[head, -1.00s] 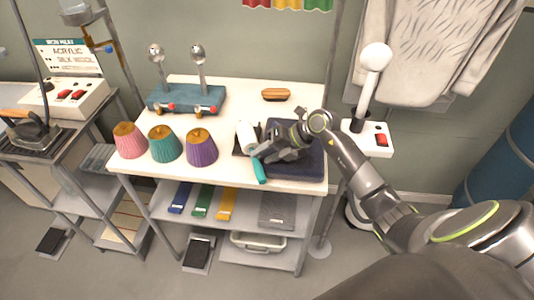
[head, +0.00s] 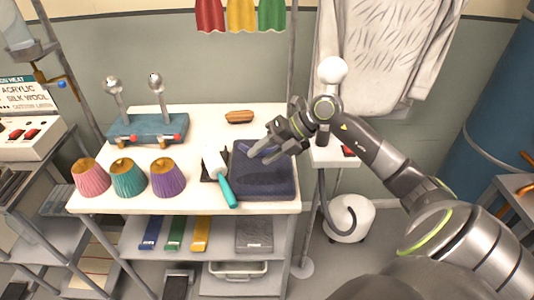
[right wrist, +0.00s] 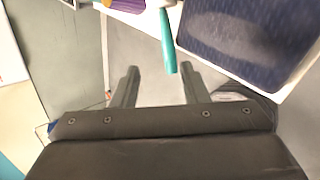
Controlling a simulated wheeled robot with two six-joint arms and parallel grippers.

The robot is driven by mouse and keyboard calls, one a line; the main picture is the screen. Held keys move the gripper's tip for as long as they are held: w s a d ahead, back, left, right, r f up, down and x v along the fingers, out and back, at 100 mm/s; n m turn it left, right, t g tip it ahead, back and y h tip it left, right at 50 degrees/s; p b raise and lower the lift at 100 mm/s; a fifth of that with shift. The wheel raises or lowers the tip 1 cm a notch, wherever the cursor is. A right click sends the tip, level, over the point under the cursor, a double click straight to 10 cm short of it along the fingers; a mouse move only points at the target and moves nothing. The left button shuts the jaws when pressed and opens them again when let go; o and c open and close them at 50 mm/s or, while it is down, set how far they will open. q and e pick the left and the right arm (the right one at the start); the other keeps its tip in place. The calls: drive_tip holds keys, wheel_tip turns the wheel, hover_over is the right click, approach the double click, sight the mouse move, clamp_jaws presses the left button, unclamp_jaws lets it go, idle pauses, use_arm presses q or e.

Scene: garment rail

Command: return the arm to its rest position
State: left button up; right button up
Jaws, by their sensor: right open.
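My right gripper (head: 262,146) is open and empty, raised over the back part of the dark blue folded cloth (head: 262,180) on the white table. Its two fingers (right wrist: 157,86) stand apart in the right wrist view, with nothing between them but a view of the floor and a teal handle beyond. The lint roller with the teal handle (head: 228,190) lies on the table left of the cloth, and its handle also shows in the right wrist view (right wrist: 168,45). My left gripper is not in view.
Pink, teal and purple cone-shaped items (head: 167,177) stand at the table's front left. A blue stand with two metal knobs (head: 148,128) and a wooden brush (head: 239,117) sit behind. A steamer (head: 332,70) and a hanging light garment (head: 375,50) are close to my right arm.

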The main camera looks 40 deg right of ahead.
drive_tip(key=shift+s+d+r, duration=0.2)
drive_tip(key=shift+d+r, duration=0.05)
drive_tip(key=shift+r, duration=0.05)
idle(0.5)
